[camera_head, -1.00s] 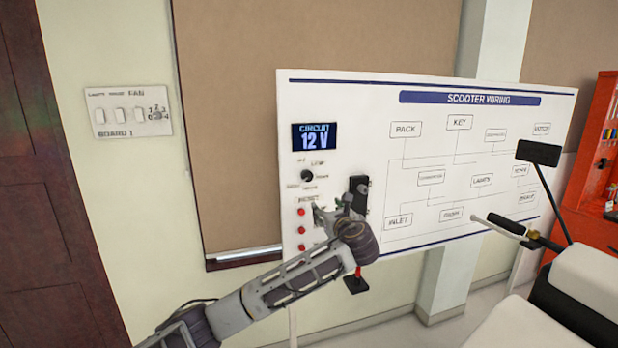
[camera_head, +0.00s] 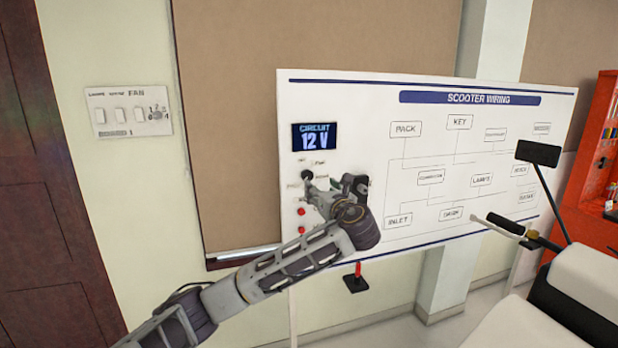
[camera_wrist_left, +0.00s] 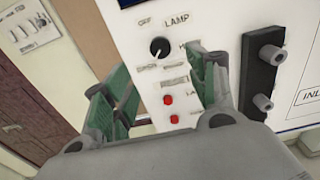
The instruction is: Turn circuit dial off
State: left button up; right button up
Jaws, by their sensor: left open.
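The circuit dial (camera_head: 307,175) is a small black knob on the white wiring board, below the blue display (camera_head: 311,137) that reads "CIRCUIT 12 V". In the left wrist view the dial (camera_wrist_left: 159,47) has a pale pointer mark, with "OFF" printed at its upper left and "LAMP" at its upper right. My left gripper (camera_head: 312,184) is just below and in front of the dial, partly covering the labels around it. Its green-lined fingers (camera_wrist_left: 160,88) are spread and empty, with the dial beyond and between them, apart from both. My right gripper is not in view.
Red buttons (camera_head: 301,212) sit below the dial. A black block with grey pegs (camera_wrist_left: 264,70) stands out from the board right of the fingers. A wall switch panel (camera_head: 128,111) is at the left. A scooter (camera_head: 560,290) stands at the lower right.

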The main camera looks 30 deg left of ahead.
aim_at(308, 176)
pick_arm(q)
jog(key=p+x, duration=0.3)
jog(key=x, duration=0.9)
jog(key=shift+w+a, duration=0.15)
jog(key=shift+w, duration=0.05)
jog(key=c, duration=1)
jog(key=shift+c, duration=0.2)
